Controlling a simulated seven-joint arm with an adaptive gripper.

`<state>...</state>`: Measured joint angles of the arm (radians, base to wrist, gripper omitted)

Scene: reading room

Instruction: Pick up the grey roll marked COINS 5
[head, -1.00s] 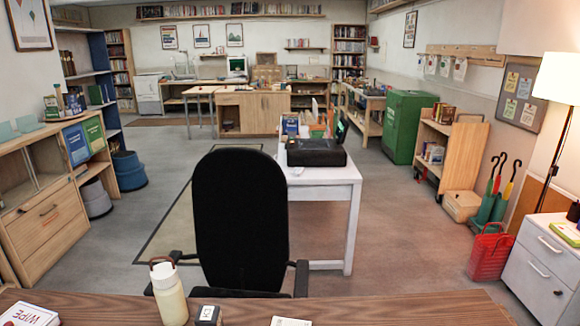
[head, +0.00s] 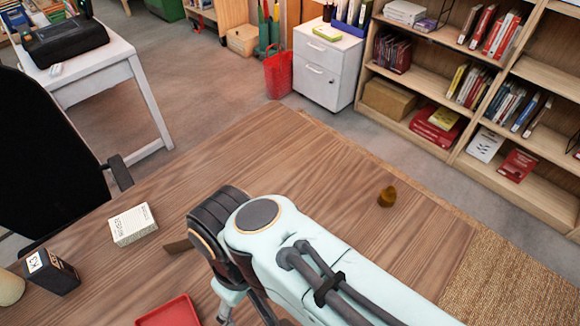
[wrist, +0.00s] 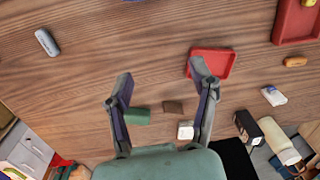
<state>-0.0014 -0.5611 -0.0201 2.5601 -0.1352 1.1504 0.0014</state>
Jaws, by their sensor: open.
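A small grey roll-like thing (wrist: 47,42) lies on the wooden table at the upper left of the wrist view; its marking cannot be read. I cannot pick it out in the head view, where my arm covers part of the table. My gripper (wrist: 161,80) is open and empty above the table, with the grey thing well to the left of its fingers. A green block (wrist: 137,116) and a brown piece (wrist: 172,107) show between the fingers, lower on the table. In the head view the fingers are mostly hidden behind my arm.
A red tray (wrist: 222,64) lies by the right finger. A white box (head: 133,225), a black box (head: 50,272) and a small brown thing (head: 387,197) stand on the table. Another red tray (wrist: 287,22) is at the wrist view's upper right. Table around the grey thing is clear.

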